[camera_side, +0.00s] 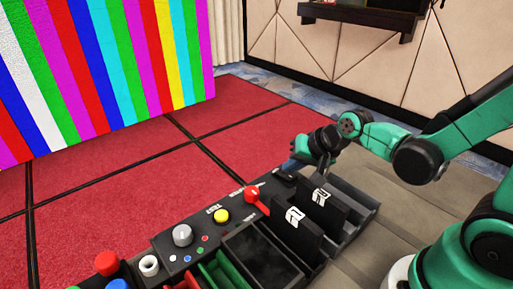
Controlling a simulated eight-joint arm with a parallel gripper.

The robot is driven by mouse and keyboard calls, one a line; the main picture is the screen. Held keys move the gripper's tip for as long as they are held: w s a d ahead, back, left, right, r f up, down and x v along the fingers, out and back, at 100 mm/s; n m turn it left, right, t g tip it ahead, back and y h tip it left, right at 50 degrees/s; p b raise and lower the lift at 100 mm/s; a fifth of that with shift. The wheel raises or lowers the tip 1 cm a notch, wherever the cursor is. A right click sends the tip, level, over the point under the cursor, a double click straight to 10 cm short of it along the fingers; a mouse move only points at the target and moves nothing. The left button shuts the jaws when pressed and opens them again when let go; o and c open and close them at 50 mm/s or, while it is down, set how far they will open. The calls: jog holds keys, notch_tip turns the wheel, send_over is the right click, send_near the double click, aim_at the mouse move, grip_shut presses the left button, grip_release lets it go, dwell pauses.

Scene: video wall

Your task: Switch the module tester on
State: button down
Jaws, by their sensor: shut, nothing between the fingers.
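The module tester appears to be the dark console (205,255) running diagonally through the lower middle. On it are a red-knobbed lever (253,195), a yellow button (221,215) beside white lettering that seems to read TEST, and a grey knob (182,235). More white lettering by the lever is too small to read surely. My gripper (323,176) is shut and empty, pointing down above the console's far right end. It is right of and beyond the red lever, apart from it. The fingertips are small and dark, so their exact height is unclear.
Two upright black modules (295,234) with white logos stand in slots right of the lever. Open trays, a green bin (222,272), a white ring (149,265) and a red knob (107,262) lie lower left. A striped video wall (110,65) stands behind on red flooring.

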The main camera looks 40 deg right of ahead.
aim_at(289, 176)
jog(key=shift+f, duration=0.25)
jog(key=shift+s+f, duration=0.1)
jog(key=shift+f, duration=0.3)
dwell(0.5)
jog(key=shift+r, duration=0.1)
jog(key=shift+r, duration=0.7)
jog(key=shift+w+r, duration=0.25)
jog(key=shift+r, duration=1)
jog(key=shift+w+r, duration=0.25)
jog(key=shift+r, duration=1)
